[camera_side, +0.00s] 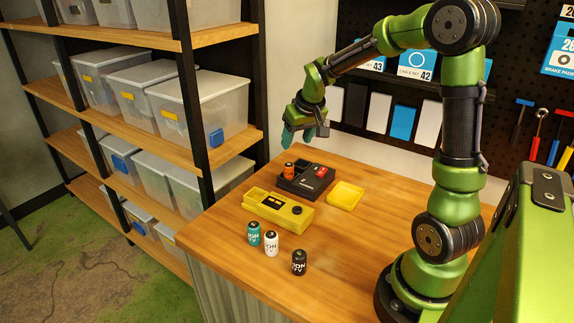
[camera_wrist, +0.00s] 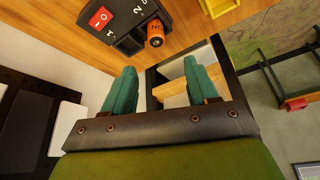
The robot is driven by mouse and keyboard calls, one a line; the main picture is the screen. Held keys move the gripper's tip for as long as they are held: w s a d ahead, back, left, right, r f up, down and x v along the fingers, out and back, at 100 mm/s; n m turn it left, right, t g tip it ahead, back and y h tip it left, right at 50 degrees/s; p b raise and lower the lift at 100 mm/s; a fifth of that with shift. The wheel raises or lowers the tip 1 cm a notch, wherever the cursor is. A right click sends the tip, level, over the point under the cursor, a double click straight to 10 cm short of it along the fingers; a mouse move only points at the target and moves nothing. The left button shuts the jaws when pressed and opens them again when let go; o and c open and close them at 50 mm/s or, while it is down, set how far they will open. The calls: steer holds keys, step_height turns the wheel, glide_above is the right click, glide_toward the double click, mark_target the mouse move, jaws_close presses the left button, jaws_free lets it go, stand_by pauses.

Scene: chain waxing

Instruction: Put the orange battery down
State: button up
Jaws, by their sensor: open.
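The orange battery (camera_side: 289,170) stands upright in the left part of the black device (camera_side: 310,187), which has a red switch on its right side. In the wrist view the orange battery (camera_wrist: 155,36) shows at the end of the black device (camera_wrist: 128,40), beyond my fingers. My gripper (camera_side: 306,134) is raised above and behind the device, apart from the battery. Its two teal fingers are spread with nothing between them, as the wrist view (camera_wrist: 160,85) also shows.
A yellow device (camera_side: 279,213) lies in front of the black one, and a yellow lid (camera_side: 345,195) lies to its right. Teal (camera_side: 254,233), white (camera_side: 271,242) and black (camera_side: 299,262) batteries stand near the front edge. Shelving with bins (camera_side: 205,105) stands left. The table's right middle is clear.

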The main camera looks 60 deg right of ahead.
steer(key=s+a+r+t+y, duration=0.1)
steer(key=s+a+r, duration=0.1)
steer(key=s+a, duration=0.3)
steer(key=s+a+r+t+y, duration=0.1)
steer(key=s+a+r, duration=0.2)
steer(key=s+a, duration=0.2)
steer(key=s+a+r+n+t+y, duration=0.1)
steer(key=s+a+r+y, duration=0.1)
steer(key=s+a, duration=0.4)
steer(key=a+r, duration=0.1)
steer(key=a, duration=0.3)
steer(key=shift+a, duration=0.2)
